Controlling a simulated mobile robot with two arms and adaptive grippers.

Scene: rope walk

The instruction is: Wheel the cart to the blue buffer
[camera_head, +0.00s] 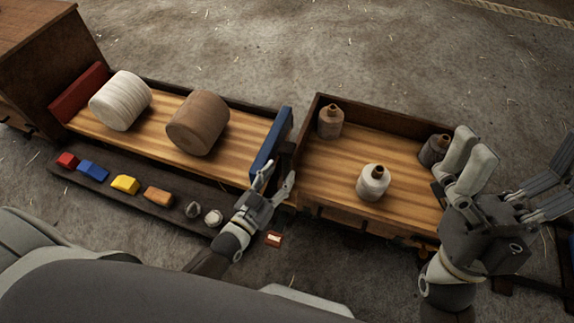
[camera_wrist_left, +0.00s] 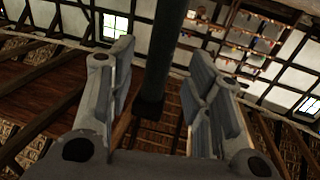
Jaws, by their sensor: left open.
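The blue buffer (camera_head: 269,146) is an upright blue board at the right end of a long plank bed (camera_head: 235,150). Just right of it is a shallow wooden box (camera_head: 330,187) holding three bottles; it may be the cart, but I cannot tell surely. A dark upright post (camera_head: 286,160) stands between the board and the box. My left gripper (camera_head: 279,177) is open at the post, which also shows between its fingers in the left wrist view (camera_wrist_left: 164,50). Contact is unclear. My right gripper (camera_head: 472,160) is over the box's right end, its opening unclear.
A white drum (camera_head: 120,101) and a brown drum (camera_head: 197,123) lie on the plank bed. A red board (camera_head: 79,93) closes its left end, beside a wooden cabinet (camera_head: 50,60). Coloured blocks (camera_head: 124,184) line a dark front ledge. The floor behind is clear.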

